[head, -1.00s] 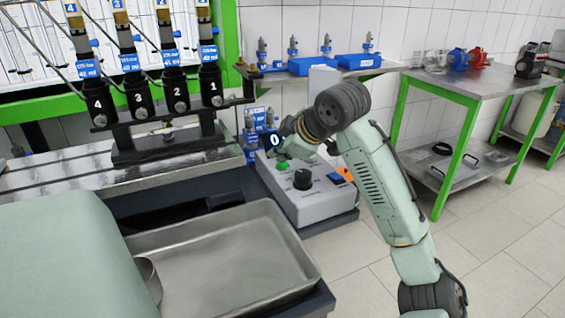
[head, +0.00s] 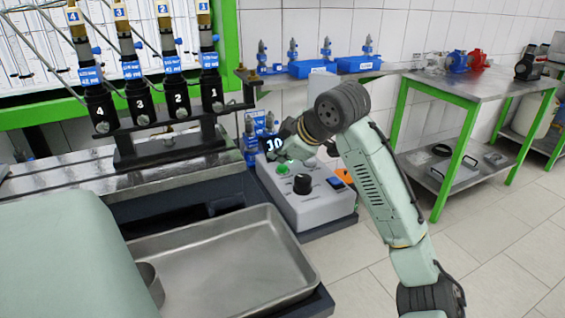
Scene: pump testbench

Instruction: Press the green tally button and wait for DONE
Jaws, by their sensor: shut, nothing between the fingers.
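The grey control box (head: 318,203) stands at the right end of the bench. The green button (head: 282,168) is on its sloped top, beside a black knob (head: 302,184). A small dark display (head: 273,144) at the back of the box reads 10; no DONE shows on it. My gripper (head: 283,154) is shut and empty, pointing down at the back left of the box, just above the green button. My wrist hides part of the box's back, and the fingertips are too small to see clearly, so I cannot tell whether they touch the button.
Several numbered injectors (head: 180,100) with blue labels hang over the bench on the left. A metal tray (head: 215,265) lies in front of the box. A blue tray (head: 360,64) sits on a shelf behind. A green-legged table (head: 470,90) stands at the right; the floor between is clear.

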